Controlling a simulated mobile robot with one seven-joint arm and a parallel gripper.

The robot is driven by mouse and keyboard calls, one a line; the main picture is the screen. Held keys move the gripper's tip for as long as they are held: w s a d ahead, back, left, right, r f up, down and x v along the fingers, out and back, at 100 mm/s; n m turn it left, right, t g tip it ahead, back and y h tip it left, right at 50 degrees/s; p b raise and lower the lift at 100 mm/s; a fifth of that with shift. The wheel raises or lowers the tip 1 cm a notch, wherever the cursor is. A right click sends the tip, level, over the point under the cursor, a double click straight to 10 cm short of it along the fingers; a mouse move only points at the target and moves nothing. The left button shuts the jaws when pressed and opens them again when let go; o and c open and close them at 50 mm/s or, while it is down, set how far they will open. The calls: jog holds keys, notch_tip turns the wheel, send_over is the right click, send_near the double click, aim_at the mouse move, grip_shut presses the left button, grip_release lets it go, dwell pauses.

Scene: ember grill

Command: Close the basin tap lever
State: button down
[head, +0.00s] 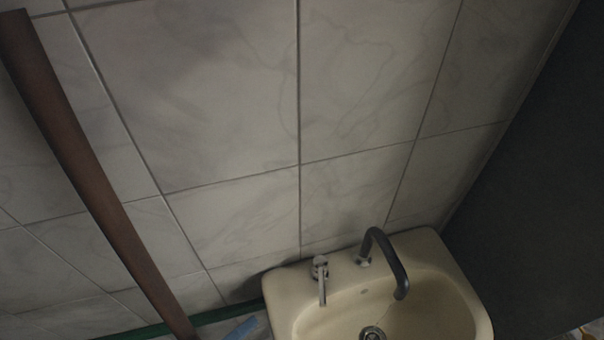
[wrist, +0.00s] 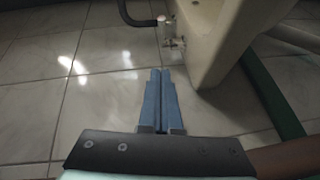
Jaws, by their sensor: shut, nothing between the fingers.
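The cream basin (head: 455,270) stands against the tiled wall at the lower right of the head view. The metal tap lever (head: 322,285) is on its left rear corner, pointing toward the front of the basin. The dark curved spout (head: 388,262) is right of it. In the wrist view my gripper (wrist: 160,72) is shut and empty, its blue fingers together. The lever (wrist: 174,44) shows just beyond the fingertips, apart from them, beside the basin (wrist: 212,50). The spout (wrist: 135,18) is at the top. A blue piece at the head view's bottom edge looks like my gripper.
A brown post (head: 95,185) slants across the left of the head view. A green strip (head: 215,315) runs low along the wall, left of the basin. A dark panel (head: 535,200) closes off the right side. Tiled surface left of the fingers in the wrist view is clear.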

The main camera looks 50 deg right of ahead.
jog(key=d+f+b, duration=0.1)
jog(key=b, duration=0.6)
send_near(321, 282)
jog(key=shift+w+d+f, duration=0.1)
jog(key=shift+w+d, duration=0.2)
jog(key=shift+w, duration=0.2)
jog(key=shift+w+d+f, duration=0.1)
jog(key=shift+w+d, duration=0.25)
jog(key=shift+w, duration=0.2)
jog(key=s+d, duration=0.2)
jog(key=shift+s+d+f, duration=0.1)
jog(key=shift+d+f, duration=0.2)
jog(key=shift+d, duration=0.05)
jog(key=shift+s+d+f, duration=0.1)
jog(key=shift+s+d, duration=0.25)
jog(key=shift+p, duration=0.35)
